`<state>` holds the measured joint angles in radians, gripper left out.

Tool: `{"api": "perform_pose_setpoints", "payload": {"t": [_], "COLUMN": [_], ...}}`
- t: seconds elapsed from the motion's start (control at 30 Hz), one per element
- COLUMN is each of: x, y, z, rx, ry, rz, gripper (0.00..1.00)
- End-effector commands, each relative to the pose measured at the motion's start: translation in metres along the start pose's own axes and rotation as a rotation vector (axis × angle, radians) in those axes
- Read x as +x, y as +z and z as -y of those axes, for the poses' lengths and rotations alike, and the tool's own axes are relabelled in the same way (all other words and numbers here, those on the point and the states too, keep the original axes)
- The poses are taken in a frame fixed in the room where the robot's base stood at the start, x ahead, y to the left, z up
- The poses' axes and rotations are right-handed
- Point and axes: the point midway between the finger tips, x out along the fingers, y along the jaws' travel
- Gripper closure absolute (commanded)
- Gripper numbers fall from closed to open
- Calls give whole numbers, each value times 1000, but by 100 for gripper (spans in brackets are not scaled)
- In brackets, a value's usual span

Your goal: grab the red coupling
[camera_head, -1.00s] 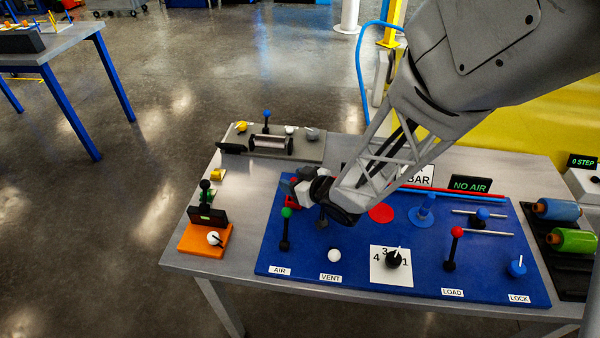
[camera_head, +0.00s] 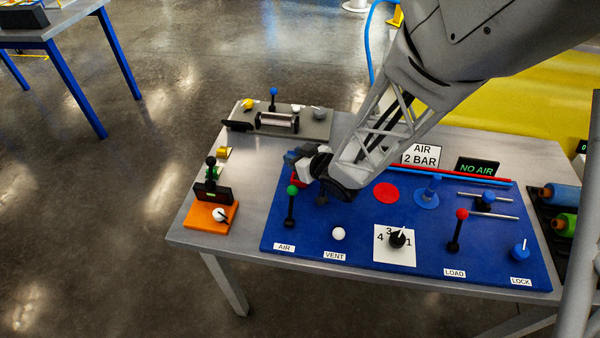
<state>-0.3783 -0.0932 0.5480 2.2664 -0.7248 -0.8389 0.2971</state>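A small red piece (camera_head: 297,182), which looks like the red coupling, sits at the back left of the blue panel (camera_head: 350,255). It is mostly hidden by my gripper (camera_head: 298,161), and only a sliver of red shows. My gripper hangs over it from the right, with its end just above and behind the red piece in the picture. Its fingers are small and dark here, so I cannot tell if they are open or shut, or whether they touch the piece. A flat red disc (camera_head: 386,190) lies further right on the panel.
A green-knobbed lever (camera_head: 292,205) stands just in front of my gripper. A white knob (camera_head: 338,233), a black dial (camera_head: 397,238) and a red-knobbed lever (camera_head: 456,230) are on the panel. An orange block (camera_head: 205,220) and a grey fixture plate (camera_head: 318,128) are left and behind.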

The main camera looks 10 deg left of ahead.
Motion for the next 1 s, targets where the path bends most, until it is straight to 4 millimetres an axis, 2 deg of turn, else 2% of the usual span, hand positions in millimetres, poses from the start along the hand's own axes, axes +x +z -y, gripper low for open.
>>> {"api": "perform_pose_setpoints", "payload": {"t": [0.03,0.2,0.67,0.87,1.0], "x": [0,0,-1,-6,-13], "y": [0,0,-3,-16,-31], "z": [0,0,0,0,0], "rx": [0,0,-1,0,-1], "ry": [0,0,0,0,0], "rz": [0,0,-1,-3,-3], "gripper": [76,100,100,100,100]}}
